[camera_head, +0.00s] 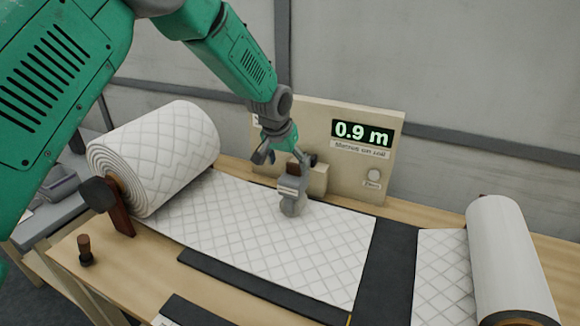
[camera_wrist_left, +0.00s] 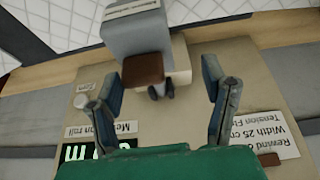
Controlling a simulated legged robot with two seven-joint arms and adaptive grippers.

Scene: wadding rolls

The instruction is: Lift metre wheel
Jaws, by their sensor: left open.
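The metre wheel (camera_head: 291,196) is a grey unit with a brown top piece, in front of the beige display board (camera_head: 378,170). It rests on or just over the quilted wadding sheet (camera_head: 250,236); I cannot tell whether they touch. My left gripper (camera_head: 281,155) is open just above and behind the wheel. In the left wrist view the metre wheel (camera_wrist_left: 140,35) and its brown piece lie ahead between my two spread fingers (camera_wrist_left: 160,80), with no visible grip on it. My right gripper is not in view.
A large wadding roll (camera_head: 160,155) stands at the left on a brown support. A smaller white roll (camera_head: 505,250) lies at the right. A dark strip (camera_head: 388,270) crosses the wooden table (camera_head: 85,285). A small brown peg (camera_head: 85,250) stands front left. The board reads 0.9 m.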

